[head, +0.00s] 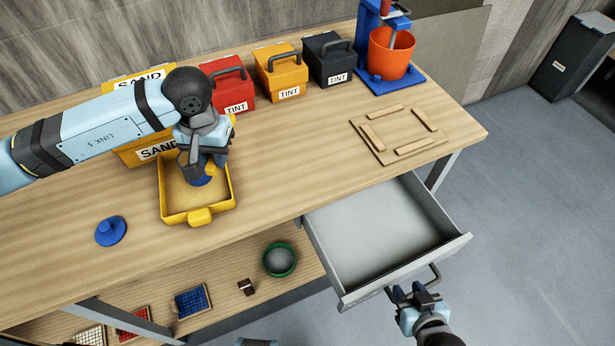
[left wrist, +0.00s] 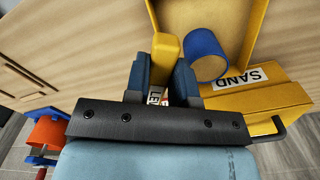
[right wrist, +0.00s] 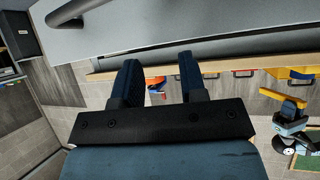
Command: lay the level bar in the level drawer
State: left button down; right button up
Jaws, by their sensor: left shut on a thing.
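My left gripper (head: 203,160) is over the yellow sand tray, its fingers closed on the yellow level bar (left wrist: 166,52). Part of a white label shows between the fingers in the left wrist view. In the head view the bar is mostly hidden by the gripper. The level drawer (head: 378,228) is pulled out from the bench and its grey inside looks empty. My right gripper (head: 412,294) is beside the drawer's handle (head: 436,275). In the right wrist view its fingers are apart with nothing between them, and the handle (right wrist: 70,12) is off to the left.
The sand tray (head: 231,195) holds a blue cylinder (left wrist: 206,54). A blue knobbed piece (head: 110,231) lies left of it. Tint boxes (head: 282,72) and an orange bucket (head: 390,55) stand behind. A wooden frame (head: 400,135) lies above the drawer. Mid-bench is clear.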

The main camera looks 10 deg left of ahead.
aim_at(382, 243)
jog(key=k+l+z, duration=0.1)
jog(key=l+z, duration=0.2)
jog(key=l, duration=0.45)
jog(key=l+z, duration=0.3)
jog(key=l, duration=0.5)
